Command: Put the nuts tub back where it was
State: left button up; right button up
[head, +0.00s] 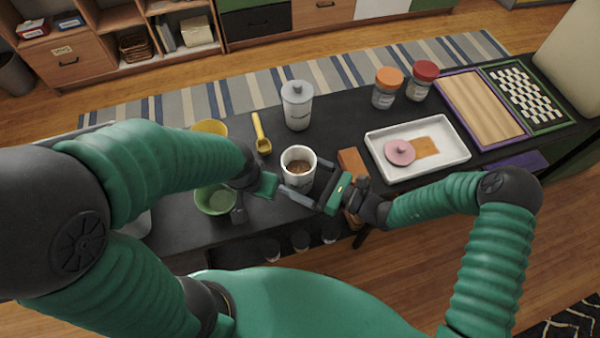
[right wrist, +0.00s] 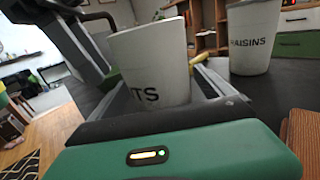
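The nuts tub (head: 290,157) is a white, open-topped tub with brown contents, standing on the dark table. In the right wrist view the tub (right wrist: 150,58) shows the letters "TS"; the rest of the word is turned away. My right gripper (head: 305,178) reaches in from the right with its fingers apart, one on each side of the tub. A small gap seems to show at the far finger; firm contact cannot be made out. My left gripper (head: 254,198) is beside the green bowl (head: 214,200), left of the tub, its fingers partly hidden.
A lidded raisins tub (head: 297,108) stands behind, labelled in the right wrist view (right wrist: 254,40). A yellow scoop (head: 261,135) and yellow bowl (head: 210,127) are left. A white tray (head: 376,152), two jars (head: 386,90) and boards (head: 480,108) are right. Bare table lies between raisins tub and jars.

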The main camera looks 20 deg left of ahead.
jog(key=shift+d+r, duration=0.1)
jog(key=shift+d, duration=0.15)
jog(key=d, duration=0.4)
jog(key=s+d, duration=0.1)
jog(key=d, duration=0.2)
jog(key=s+d, duration=0.1)
jog(key=d, duration=0.3)
jog(key=shift+s+d+p, duration=0.15)
jog(key=shift+d+p, duration=0.15)
jog(key=shift+p, duration=0.05)
jog(key=s+d+f+n+g+h, duration=0.2)
jog(key=s+d+n+g+h, duration=0.5)
jog(key=s+d+n+h, duration=0.35)
jog(key=w+d+r+n+t+h, duration=0.3)
jog(key=d+r+n+t+h, duration=0.3)
jog(key=d+n, duration=0.3)
jog(key=shift+w+d+r+n+h, duration=0.2)
jog(key=shift+d+r+n+h, duration=0.2)
jog(key=shift+d+h, duration=0.15)
